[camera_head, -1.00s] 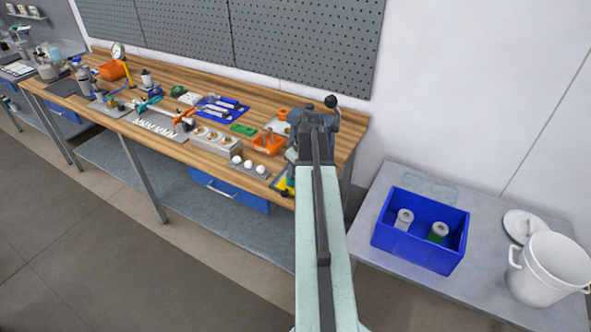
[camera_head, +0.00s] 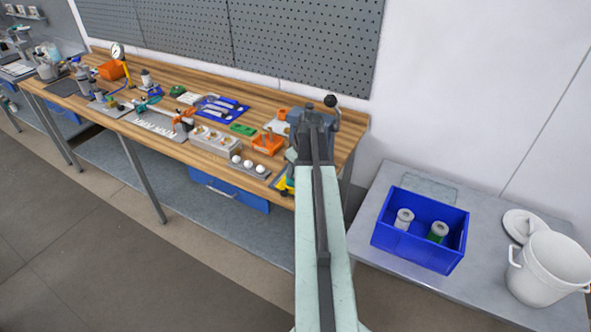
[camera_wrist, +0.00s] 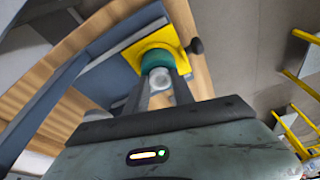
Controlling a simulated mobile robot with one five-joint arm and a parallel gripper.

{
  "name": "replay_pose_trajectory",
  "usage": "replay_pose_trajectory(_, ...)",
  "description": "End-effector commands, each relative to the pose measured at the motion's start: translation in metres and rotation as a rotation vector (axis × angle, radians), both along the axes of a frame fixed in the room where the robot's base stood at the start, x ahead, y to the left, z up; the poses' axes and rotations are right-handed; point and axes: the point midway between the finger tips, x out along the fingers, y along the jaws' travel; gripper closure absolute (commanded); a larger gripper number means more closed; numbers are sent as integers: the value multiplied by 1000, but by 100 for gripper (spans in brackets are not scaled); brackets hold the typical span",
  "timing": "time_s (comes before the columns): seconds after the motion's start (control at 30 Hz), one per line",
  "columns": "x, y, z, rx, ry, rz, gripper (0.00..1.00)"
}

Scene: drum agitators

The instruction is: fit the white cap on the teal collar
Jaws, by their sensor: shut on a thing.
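In the wrist view, the teal collar (camera_wrist: 157,61) stands on a yellow plate (camera_wrist: 165,40). My gripper (camera_wrist: 163,86) is close in front of the collar, its two fingers on either side of a small white cap (camera_wrist: 161,79). The cap lines up roughly with the collar in this view; I cannot tell whether they touch. In the head view, my arm hides the gripper, the held cap and most of the collar. A bit of the yellow plate (camera_head: 284,184) shows left of my arm at the bench's front edge.
The wooden bench (camera_head: 200,155) carries an orange bin (camera_head: 268,144), a blue tool mat (camera_head: 222,113) and a strip with several white round pieces (camera_head: 248,163). At right, a grey table (camera_head: 400,277) holds a blue crate (camera_head: 412,250) and a white pot (camera_head: 548,270). The floor at left is clear.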

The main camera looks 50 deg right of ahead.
Motion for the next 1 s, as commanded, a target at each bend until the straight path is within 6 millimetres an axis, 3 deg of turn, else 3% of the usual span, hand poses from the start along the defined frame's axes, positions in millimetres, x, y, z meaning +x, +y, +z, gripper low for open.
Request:
replay_pose_trajectory(0.37, 0, 0, 0, 0, 0, 1, 100)
replay_pose_trajectory(0.4, 0, 0, 0, 0, 0, 1, 62)
replay_pose_trajectory(0.47, 1, 0, 0, 0, 0, 1, 46)
replay_pose_trajectory(0.83, 0, 0, 1, 0, 1, 1, 45)
replay_pose_trajectory(1.0, 0, 2, 15, 0, 0, 4, 45)
